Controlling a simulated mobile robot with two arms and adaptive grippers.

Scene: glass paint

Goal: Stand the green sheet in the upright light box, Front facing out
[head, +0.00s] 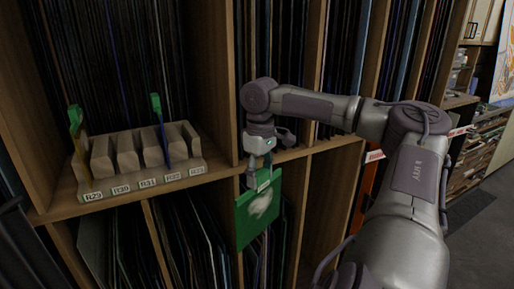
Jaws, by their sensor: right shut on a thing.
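My right gripper (260,175) comes in from the right and points down. It is shut on the top edge of the green sheet (256,218). The sheet hangs upright in front of the lower shelf compartments and has a pale, cloudy patch on the side I see. A small light label shows near its top edge, too small to read. My left gripper is not in view. I see no upright light box in the head view.
A slotted holder (145,185) with labels R29 to R33 sits on the shelf to the left. Thin upright pieces with green tops (74,118) stand in it. Tall wooden racks (222,75) full of dark sheets stand close ahead.

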